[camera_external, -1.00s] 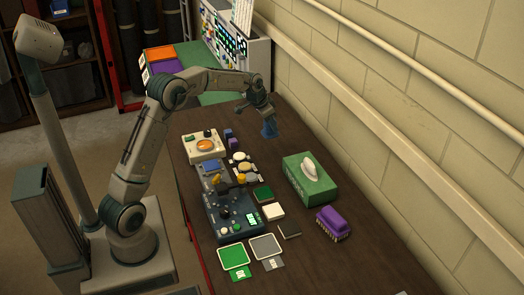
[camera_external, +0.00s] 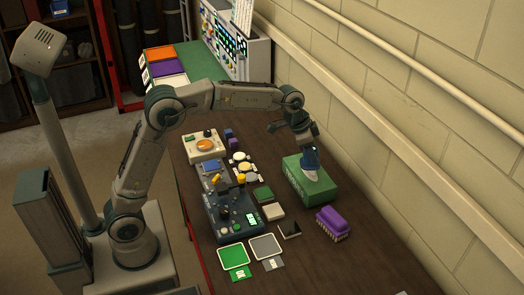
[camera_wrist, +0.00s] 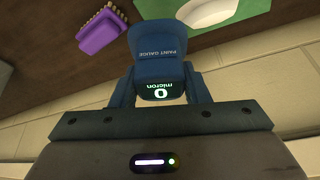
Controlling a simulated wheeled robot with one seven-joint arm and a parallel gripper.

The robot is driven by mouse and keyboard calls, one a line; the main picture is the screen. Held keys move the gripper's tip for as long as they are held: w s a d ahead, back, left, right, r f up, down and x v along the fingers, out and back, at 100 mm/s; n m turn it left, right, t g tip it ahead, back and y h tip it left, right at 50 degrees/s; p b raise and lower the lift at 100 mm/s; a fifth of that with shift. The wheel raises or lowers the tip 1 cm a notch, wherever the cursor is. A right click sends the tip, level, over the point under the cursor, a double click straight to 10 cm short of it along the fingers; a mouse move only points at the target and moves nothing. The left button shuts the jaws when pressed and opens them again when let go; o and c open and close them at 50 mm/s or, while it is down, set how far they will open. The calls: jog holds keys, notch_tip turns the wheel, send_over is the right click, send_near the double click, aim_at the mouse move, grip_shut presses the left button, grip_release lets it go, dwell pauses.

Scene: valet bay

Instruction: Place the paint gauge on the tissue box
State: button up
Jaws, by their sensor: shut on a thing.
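The dark blue paint gauge (camera_external: 309,158) is held in my gripper (camera_external: 305,146) over the green tissue box (camera_external: 316,193) in the external view. In the wrist view the gauge (camera_wrist: 158,45) sits between my two fingers, its label and lit "0 micron" display showing. My gripper is shut on it. Part of the tissue box (camera_wrist: 228,14) shows at the top right of the wrist view, with its white tissue. In the external view the gauge overlaps the tissue; I cannot tell whether it touches the box.
A purple brush (camera_external: 333,224) lies just in front of the tissue box. Small dark, white and green blocks, cards and control panels (camera_external: 230,212) fill the table's left side. The wall (camera_external: 420,130) runs close along the right. Bare tabletop (camera_external: 305,260) lies at the front.

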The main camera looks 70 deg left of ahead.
jog(key=d, duration=0.2)
jog(key=shift+s+d+r, duration=0.3)
jog(key=shift+d, duration=0.1)
jog(key=p, duration=0.3)
send_over(309, 172)
notch_tip(309, 172, down, 7)
jog(key=shift+w+a, duration=0.15)
jog(key=shift+f+m+p, duration=0.3)
jog(key=shift+f+p, duration=0.1)
jog(key=shift+f, duration=1.5)
jog(key=shift+f, duration=0.25)
jog(key=o, duration=1)
jog(key=shift+r, duration=0.1)
